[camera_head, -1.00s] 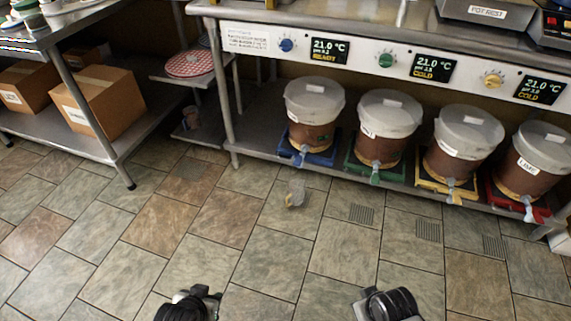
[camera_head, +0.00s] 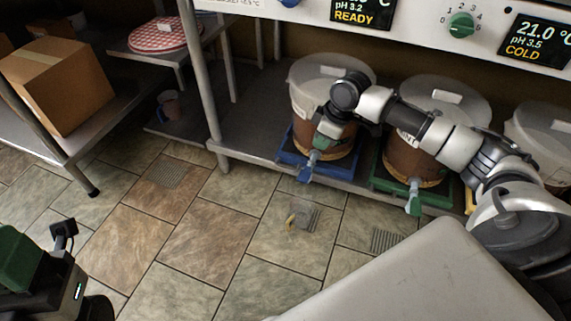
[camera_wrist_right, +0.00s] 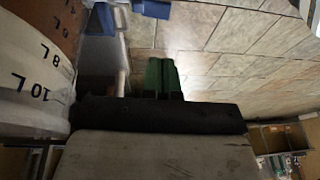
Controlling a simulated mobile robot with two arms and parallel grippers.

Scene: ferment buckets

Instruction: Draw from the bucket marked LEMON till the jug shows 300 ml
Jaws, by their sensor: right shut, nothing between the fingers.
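The jug (camera_head: 298,217) is small, clear, with a yellowish part; it stands on the floor tiles in front of the blue tray (camera_head: 290,152), its level unreadable. The leftmost bucket (camera_head: 306,100), brown with a pale lid, sits in that tray with a blue tap (camera_head: 312,162) at its front. Its label is hidden behind my right arm; no LEMON label is readable. My right gripper (camera_head: 326,132) is shut and empty just above that tap. In the wrist view its green fingers (camera_wrist_right: 162,75) are together, beside a bucket wall (camera_wrist_right: 35,85) marked 8 L and 10 L. My left gripper (camera_head: 45,260) is partly in view.
A bucket with a partly covered label (camera_head: 425,100) stands in a green tray (camera_head: 385,185); another bucket (camera_head: 540,130) is at right. A shelf leg (camera_head: 203,85) stands left of the blue tray. A cardboard box (camera_head: 65,85) is at left. Floor (camera_head: 200,235) left of the jug is clear.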

